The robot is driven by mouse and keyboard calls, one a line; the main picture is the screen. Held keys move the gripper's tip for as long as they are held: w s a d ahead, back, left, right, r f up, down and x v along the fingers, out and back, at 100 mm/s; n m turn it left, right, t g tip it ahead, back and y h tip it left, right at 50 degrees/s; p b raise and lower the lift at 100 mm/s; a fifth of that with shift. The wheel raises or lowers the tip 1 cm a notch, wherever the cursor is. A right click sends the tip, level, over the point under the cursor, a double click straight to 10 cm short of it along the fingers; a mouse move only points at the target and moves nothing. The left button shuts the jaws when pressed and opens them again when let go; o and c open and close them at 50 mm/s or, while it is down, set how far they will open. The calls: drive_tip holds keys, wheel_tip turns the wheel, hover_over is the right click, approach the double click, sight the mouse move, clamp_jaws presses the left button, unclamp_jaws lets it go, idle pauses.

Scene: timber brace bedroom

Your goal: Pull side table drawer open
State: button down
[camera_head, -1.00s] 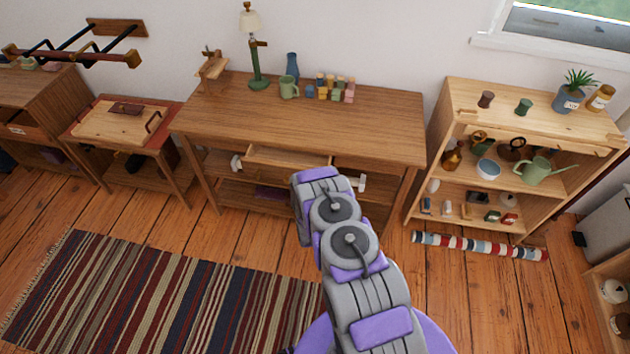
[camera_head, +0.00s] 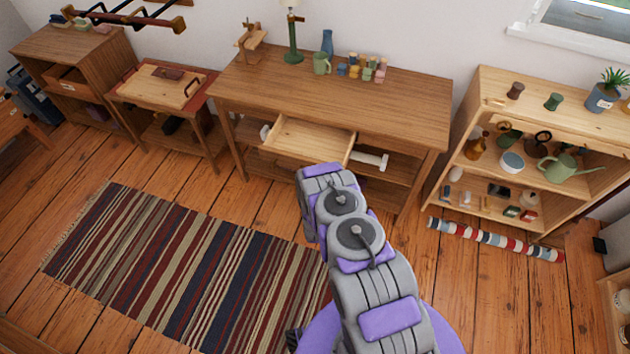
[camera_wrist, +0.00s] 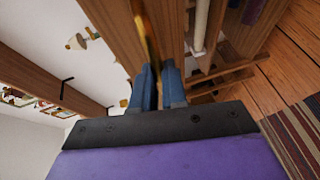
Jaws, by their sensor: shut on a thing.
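The side table (camera_head: 345,85) is a long wooden table against the wall. Its light wooden drawer (camera_head: 308,137) stands pulled out at the front, with an empty-looking interior. I cannot tell whether this part is a handle or the front edge.
A lamp (camera_head: 292,35), a green mug (camera_head: 321,63) and several small jars stand on the tabletop. A shelf unit (camera_head: 470,185) is at right, a small table (camera_head: 155,85) at left. A striped rug (camera_head: 190,270) lies on the floor in front.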

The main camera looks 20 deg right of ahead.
drive_tip(key=c, duration=1.2)
unclamp_jaws()
drive_tip(key=shift+s+a+f, duration=0.15)
drive_tip(key=shift+a, duration=0.2)
drive_tip(key=shift+o, duration=0.2)
drive_tip(key=p+v, duration=0.7)
drive_tip(key=v, duration=1)
drive_tip(key=shift+d, duration=0.1)
